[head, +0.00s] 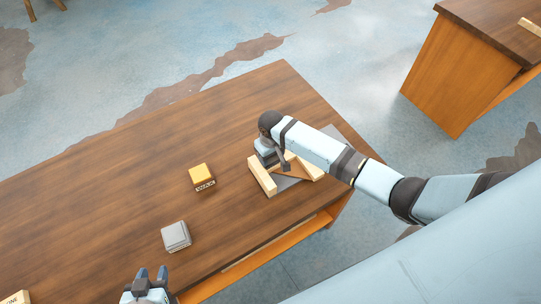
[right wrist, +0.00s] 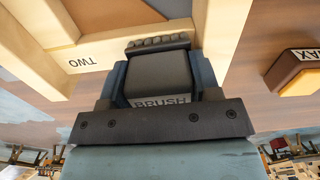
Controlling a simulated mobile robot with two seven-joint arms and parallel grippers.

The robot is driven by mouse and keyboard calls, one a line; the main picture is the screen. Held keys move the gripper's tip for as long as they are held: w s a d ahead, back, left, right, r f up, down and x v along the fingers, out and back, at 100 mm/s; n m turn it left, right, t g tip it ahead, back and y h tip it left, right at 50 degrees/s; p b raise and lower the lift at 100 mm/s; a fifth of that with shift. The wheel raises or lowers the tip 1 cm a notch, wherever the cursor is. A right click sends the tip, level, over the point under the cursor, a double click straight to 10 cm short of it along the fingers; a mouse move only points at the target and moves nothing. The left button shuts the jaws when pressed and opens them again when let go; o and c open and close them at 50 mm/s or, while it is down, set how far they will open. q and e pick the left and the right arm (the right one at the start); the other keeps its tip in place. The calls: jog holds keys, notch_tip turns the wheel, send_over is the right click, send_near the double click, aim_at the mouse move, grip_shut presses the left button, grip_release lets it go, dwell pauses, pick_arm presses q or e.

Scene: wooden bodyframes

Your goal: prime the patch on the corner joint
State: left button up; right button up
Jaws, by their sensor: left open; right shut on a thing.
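My right gripper (right wrist: 160,85) is shut on a dark block marked BRUSH (right wrist: 160,103), beside a pale wooden frame. Whether the brush touches the frame I cannot tell. A brown flat piece (head: 296,171) shows inside the frame and at the top of the right wrist view (right wrist: 110,14); whether it is the patch is unclear. My left gripper (head: 152,275) is open and empty at the table's near edge.
A yellow block marked WAX (head: 201,174) stands left of the frame; it also shows in the right wrist view (right wrist: 295,70). A grey square block (head: 176,236) lies nearer me. A partly cut-off labelled block (head: 16,298) is at lower left. The table's left part is clear.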

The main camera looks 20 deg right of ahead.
jog(key=shift+d+r, duration=0.35)
jog(key=shift+d, duration=0.4)
jog(key=shift+w+d, duration=0.1)
jog(key=shift+d, duration=0.2)
jog(key=shift+w+d+f, duration=0.15)
jog(key=shift+d+f, duration=0.05)
jog(key=shift+d, duration=1.3)
jog(key=shift+w+d, duration=0.15)
jog(key=shift+d, duration=0.25)
pick_arm(q)
jog(key=shift+s, duration=0.1)
pick_arm(e)
notch_tip(320, 180, up, 2)
jog(key=shift+r, duration=0.15)
pick_arm(q)
jog(key=shift+w+r, duration=0.2)
jog(key=shift+w, duration=0.15)
pick_arm(e)
notch_tip(320, 180, up, 4)
jog(key=shift+f, duration=0.15)
